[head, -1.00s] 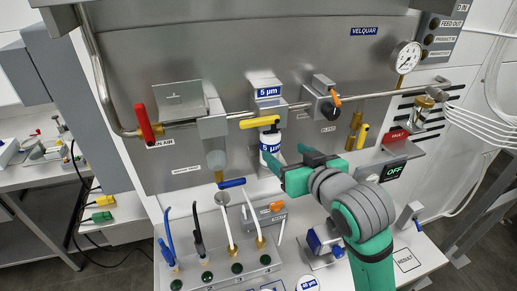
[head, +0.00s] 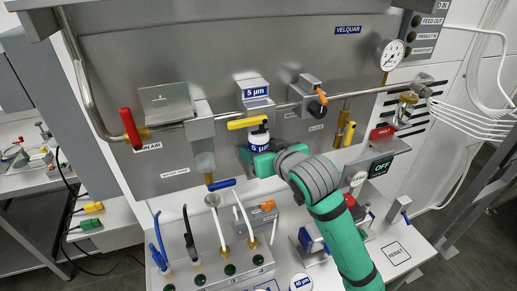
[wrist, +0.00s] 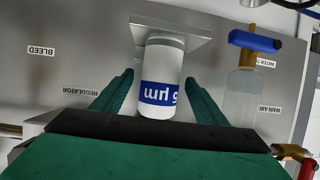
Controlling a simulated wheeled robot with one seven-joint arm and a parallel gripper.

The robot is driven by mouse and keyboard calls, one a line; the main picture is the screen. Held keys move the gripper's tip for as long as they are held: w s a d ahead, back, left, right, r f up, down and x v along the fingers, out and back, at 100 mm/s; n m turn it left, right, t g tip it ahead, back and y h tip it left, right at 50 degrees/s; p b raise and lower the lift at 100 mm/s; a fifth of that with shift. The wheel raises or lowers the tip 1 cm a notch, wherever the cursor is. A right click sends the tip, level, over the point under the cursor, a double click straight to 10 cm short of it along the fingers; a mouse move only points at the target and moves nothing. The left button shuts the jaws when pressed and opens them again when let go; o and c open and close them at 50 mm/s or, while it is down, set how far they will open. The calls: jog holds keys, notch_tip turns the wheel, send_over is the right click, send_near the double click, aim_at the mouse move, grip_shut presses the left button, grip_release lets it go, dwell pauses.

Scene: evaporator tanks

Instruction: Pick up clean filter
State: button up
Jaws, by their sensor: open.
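A white cylindrical filter (head: 257,138) with a blue "5 µm" band hangs upright under a grey block labelled "5 µm" (head: 256,92) on the steel panel. The frames do not show whether it is the clean one. In the wrist view the filter (wrist: 162,72) appears upside down between my two green fingers. My gripper (wrist: 158,98) is open, with one finger on each side and a visible gap to each. In the head view my gripper (head: 258,160) is at the filter's lower part. A second white round piece (head: 301,283), its label blurred, stands at the front edge.
A yellow handle (head: 247,123) crosses in front of the filter's top. A clear bowl (head: 205,163) hangs to its left. A rack (head: 220,265) with several upright tubes stands below. The OFF display (head: 381,167) is at the right.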

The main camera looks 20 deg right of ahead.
jog(key=shift+x, duration=0.75)
jog(key=shift+c, duration=0.7)
jog(key=c, duration=1.2)
jog(key=shift+r, duration=0.1)
